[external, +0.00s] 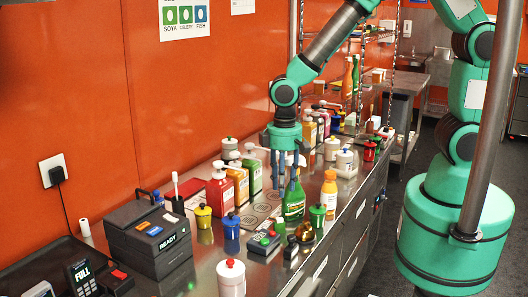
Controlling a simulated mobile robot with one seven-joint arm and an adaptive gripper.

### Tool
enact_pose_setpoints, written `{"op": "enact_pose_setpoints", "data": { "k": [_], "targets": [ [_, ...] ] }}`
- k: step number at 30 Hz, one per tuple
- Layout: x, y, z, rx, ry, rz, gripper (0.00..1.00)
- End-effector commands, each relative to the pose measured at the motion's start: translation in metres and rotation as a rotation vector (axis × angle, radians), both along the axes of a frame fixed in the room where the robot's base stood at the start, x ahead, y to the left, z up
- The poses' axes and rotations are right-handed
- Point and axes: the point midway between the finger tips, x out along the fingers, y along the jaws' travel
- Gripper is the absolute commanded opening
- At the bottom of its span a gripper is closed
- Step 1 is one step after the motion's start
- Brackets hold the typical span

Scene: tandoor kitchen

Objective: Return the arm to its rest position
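My gripper (286,173) points down over the metal counter, at the end of my green and grey arm. Its dark fingers are spread, with a gap between them. A green bottle (293,204) with a white label stands upright just below the fingers. Its neck overlaps the fingers in the picture, and I cannot tell whether they touch it. My arm reaches from the base at the right, up past the top edge and down to the counter.
The metal counter (283,279) is crowded with bottles and jars, including a yellow-orange bottle (329,195) and a red-capped white jar (231,279). A dark READY box (148,240) stands at left. A metal pole (489,125) crosses before my base. The dark floor (373,273) shows at lower right.

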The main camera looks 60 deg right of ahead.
Motion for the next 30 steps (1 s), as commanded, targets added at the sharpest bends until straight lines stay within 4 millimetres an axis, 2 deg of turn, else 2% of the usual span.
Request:
{"op": "enact_pose_setpoints", "data": {
  "k": [8, 14, 17, 22, 30],
  "targets": [
    [0.000, 0.000, 0.001, 0.000, 0.000, 0.001, 0.33],
    [-0.003, -0.007, 0.016, 0.001, -0.007, 0.013, 0.33],
    [-0.008, -0.015, 0.033, 0.002, -0.012, 0.022, 0.33],
    [-0.018, -0.037, 0.071, 0.010, -0.038, 0.019, 0.33],
    [-0.041, -0.085, 0.136, 0.034, -0.121, -0.042, 0.33]
  ]
}}
